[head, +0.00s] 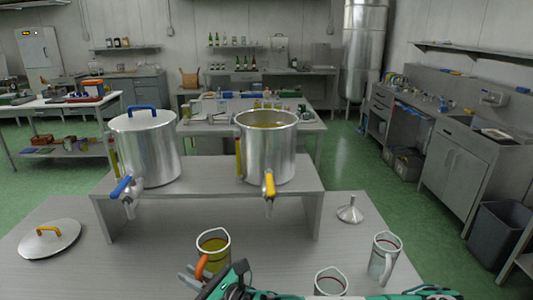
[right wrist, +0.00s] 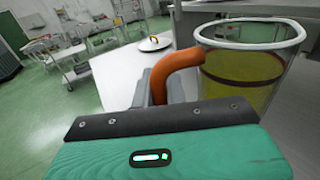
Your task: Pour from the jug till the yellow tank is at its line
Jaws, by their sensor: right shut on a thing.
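The jug (head: 213,252) is clear with an orange handle and holds yellow-green oil; it stands upright low in front of the bench. My right gripper (head: 197,279) is shut on its handle, which also shows in the right wrist view (right wrist: 172,72). The yellow tank (head: 268,150) is the steel pot with the yellow tap (head: 269,186), on the raised shelf, lid off, with oil inside. A narrow sight gauge (head: 239,158) runs up its left side; its line is too small to read. My left gripper is out of view.
The blue-handled tank (head: 146,150) stands lidded to the left. A yellow-handled lid (head: 48,239) lies on the table at left. A funnel (head: 350,210), a clear jug (head: 384,258) and another clear vessel (head: 331,283) stand at right. The table's left front is clear.

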